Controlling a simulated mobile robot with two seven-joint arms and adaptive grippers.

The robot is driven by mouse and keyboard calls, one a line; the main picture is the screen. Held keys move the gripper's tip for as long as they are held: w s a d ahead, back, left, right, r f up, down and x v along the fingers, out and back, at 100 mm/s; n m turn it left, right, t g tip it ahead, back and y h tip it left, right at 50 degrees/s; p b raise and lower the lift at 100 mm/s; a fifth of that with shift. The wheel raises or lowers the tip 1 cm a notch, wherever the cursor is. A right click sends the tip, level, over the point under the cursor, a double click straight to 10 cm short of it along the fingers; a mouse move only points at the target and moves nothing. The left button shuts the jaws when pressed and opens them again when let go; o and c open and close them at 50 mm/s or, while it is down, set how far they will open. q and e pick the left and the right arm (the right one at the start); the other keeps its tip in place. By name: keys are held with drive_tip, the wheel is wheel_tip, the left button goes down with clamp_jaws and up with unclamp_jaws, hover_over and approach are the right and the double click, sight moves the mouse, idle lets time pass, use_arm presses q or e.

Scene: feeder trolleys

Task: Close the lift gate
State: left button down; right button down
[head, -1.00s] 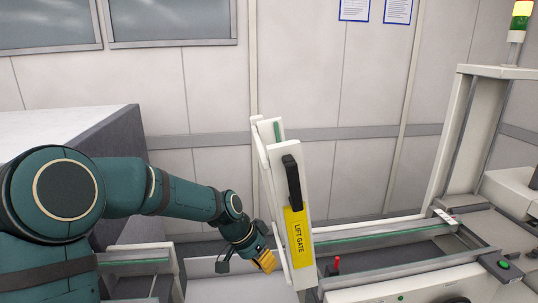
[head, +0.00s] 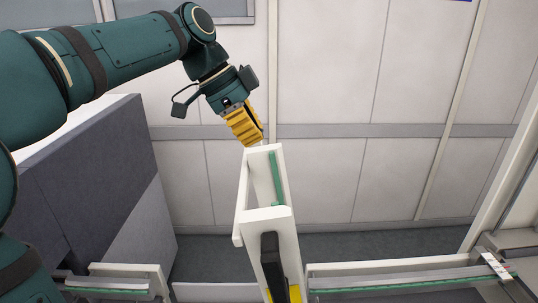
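The lift gate (head: 252,218) is a white hinged frame with a green strip inside and a black handle (head: 271,262). It stands raised, its top end towards me, and the yellow label below the handle is mostly cut off by the bottom edge. My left gripper (head: 254,138) is just beyond the gate's top end, with its yellow fingers together and pointing down at it. I cannot tell whether the fingertips touch the gate. Nothing shows between the fingers. My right gripper is out of view.
A conveyor section with a green strip (head: 400,287) lies to the right of the gate. Another short section (head: 115,283) lies at lower left. A grey box-shaped cabinet (head: 95,190) stands at left. The panelled wall is behind, with open space before it.

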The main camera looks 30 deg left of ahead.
sight(276, 173)
use_arm(q)
drive_tip(key=x, duration=0.9)
drive_tip(key=shift+s+d+f+b, duration=0.15)
drive_tip(key=shift+s+f+b, duration=0.15)
drive_tip(key=a, duration=0.1)
drive_tip(key=s+a, duration=0.2)
drive_tip(key=shift+a+f, duration=0.2)
drive_tip(key=shift+f, duration=0.1)
drive_tip(key=shift+a, duration=0.1)
